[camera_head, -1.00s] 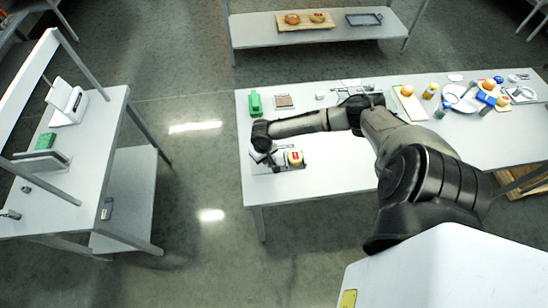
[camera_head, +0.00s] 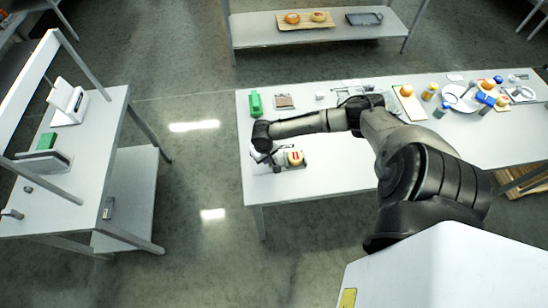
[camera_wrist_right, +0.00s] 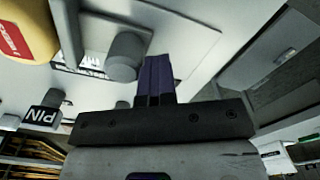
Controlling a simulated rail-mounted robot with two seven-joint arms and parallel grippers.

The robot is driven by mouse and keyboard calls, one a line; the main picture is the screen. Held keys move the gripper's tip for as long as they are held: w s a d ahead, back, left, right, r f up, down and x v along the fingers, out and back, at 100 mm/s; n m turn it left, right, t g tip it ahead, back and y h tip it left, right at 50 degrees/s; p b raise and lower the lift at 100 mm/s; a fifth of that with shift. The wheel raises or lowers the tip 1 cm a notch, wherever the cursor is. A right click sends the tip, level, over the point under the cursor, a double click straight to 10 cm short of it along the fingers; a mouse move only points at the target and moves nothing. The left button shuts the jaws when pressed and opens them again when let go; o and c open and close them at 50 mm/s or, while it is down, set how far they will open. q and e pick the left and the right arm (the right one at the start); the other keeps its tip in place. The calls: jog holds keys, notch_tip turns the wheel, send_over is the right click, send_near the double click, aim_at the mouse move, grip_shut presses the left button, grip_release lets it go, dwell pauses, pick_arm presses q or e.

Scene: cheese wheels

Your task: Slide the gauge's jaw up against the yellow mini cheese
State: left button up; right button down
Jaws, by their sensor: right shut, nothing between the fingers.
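The yellow mini cheese (camera_head: 295,158), with a red label, sits on the gauge (camera_head: 283,169) at the near left of the white table. In the right wrist view the cheese (camera_wrist_right: 28,28) is cut off at the upper left. A grey upright jaw plate (camera_wrist_right: 68,32) stands close beside it; I cannot tell whether they touch. A grey round knob (camera_wrist_right: 126,58) is to the right of that plate. My right gripper (camera_wrist_right: 157,75) is shut and empty, its dark fingertips just right of the knob. In the head view my right gripper (camera_head: 264,150) is left of the cheese, partly hidden by my wrist.
A green object (camera_head: 255,103) and a brown block (camera_head: 284,101) lie behind my forearm. A wooden board (camera_head: 409,102), a plate and several colored items crowd the table's right side. The front middle of the table is clear.

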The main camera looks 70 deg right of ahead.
jog(key=shift+s, duration=0.1)
dwell(0.3)
jog(key=shift+p, duration=0.4)
dwell(0.9)
jog(key=shift+w, duration=0.2)
jog(key=shift+w+a, duration=0.2)
jog(key=shift+w, duration=0.2)
jog(key=shift+w+a, duration=0.5)
jog(key=shift+w, duration=0.35)
jog(key=shift+r+p, duration=0.1)
jog(key=shift+p, duration=0.3)
